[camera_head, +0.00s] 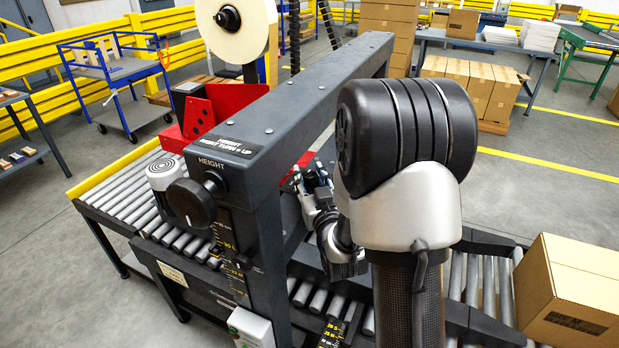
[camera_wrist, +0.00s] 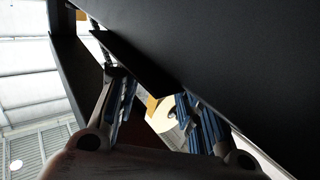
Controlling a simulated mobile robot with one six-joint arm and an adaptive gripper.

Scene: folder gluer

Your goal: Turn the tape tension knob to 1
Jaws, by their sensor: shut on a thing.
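I cannot make out the tape tension knob or its scale in either view. My gripper (camera_head: 316,180) is beside the dark machine frame (camera_head: 300,105), below its top beam. In the wrist view my gripper's two blue-padded fingers (camera_wrist: 158,98) stand apart at the edge of a large dark panel (camera_wrist: 240,50). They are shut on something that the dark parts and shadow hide. The large tape roll (camera_head: 240,25) stands above the beam at the back. A black knob (camera_head: 191,203) labelled HEIGHT is on the frame's near end, away from my gripper.
A roller conveyor (camera_head: 125,200) runs under the frame. A closed carton (camera_head: 570,290) sits on the rollers at the right. Red guards (camera_head: 200,112) stand by the roll. A blue cart (camera_head: 120,75) is at the left.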

